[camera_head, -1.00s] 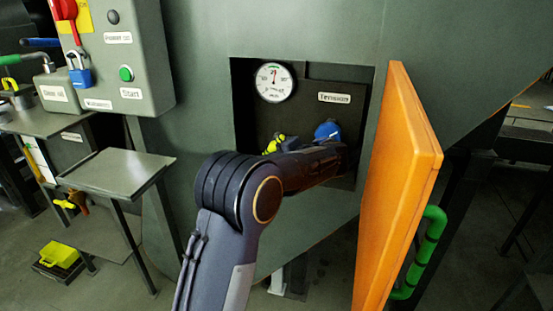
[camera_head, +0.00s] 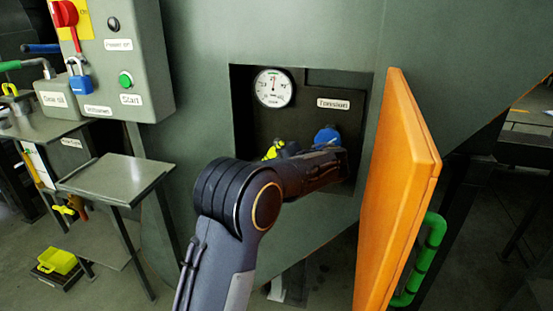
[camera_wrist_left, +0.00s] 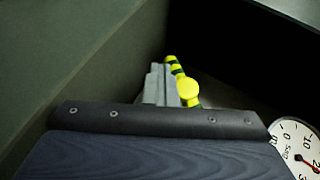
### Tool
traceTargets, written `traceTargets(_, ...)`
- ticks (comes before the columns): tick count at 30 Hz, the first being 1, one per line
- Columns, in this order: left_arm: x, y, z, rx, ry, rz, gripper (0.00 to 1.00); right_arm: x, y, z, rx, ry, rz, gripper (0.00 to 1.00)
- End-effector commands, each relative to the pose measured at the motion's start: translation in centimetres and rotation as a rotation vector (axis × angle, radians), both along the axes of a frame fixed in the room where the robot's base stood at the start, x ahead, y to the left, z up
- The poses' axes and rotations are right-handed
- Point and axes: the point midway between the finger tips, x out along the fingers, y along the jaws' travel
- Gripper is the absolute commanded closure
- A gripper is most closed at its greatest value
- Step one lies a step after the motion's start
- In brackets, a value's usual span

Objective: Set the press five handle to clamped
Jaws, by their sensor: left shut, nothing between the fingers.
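The handle (camera_head: 272,150) is yellow with dark green bands and sits low in the dark recess. In the left wrist view the handle (camera_wrist_left: 187,87) is slanted, with a round yellow hub. My left arm reaches into the recess and hides part of it. My left gripper (camera_head: 291,148) is beside the handle in the head view. In the wrist view the grey fingers of the gripper (camera_wrist_left: 160,84) are shut and empty, right beside the handle; I cannot tell if they touch it. My right gripper is not in view.
A white gauge (camera_head: 274,88), a Tension label (camera_head: 333,104) and a blue knob (camera_head: 327,134) are in the recess. The open orange door (camera_head: 398,190) stands at its right. A control box (camera_head: 115,60) and a small metal table (camera_head: 115,178) are at the left.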

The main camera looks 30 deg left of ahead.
Motion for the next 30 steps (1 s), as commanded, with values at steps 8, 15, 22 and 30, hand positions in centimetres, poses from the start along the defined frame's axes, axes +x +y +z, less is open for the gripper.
traceTargets(8, -1.5, -0.9, 5.7, 0.005, -0.018, -0.003, 1.00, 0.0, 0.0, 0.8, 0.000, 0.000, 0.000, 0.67)
traceTargets(15, -5.1, -3.1, 9.7, 0.001, -0.012, -0.003, 1.00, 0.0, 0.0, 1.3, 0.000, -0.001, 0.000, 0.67)
traceTargets(22, -9.3, -5.5, 11.5, 0.001, -0.008, -0.003, 1.00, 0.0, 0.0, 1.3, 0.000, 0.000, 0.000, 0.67)
traceTargets(30, -11.8, -6.9, 12.6, 0.001, -0.004, -0.001, 1.00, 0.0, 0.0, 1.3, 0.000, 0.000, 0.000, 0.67)
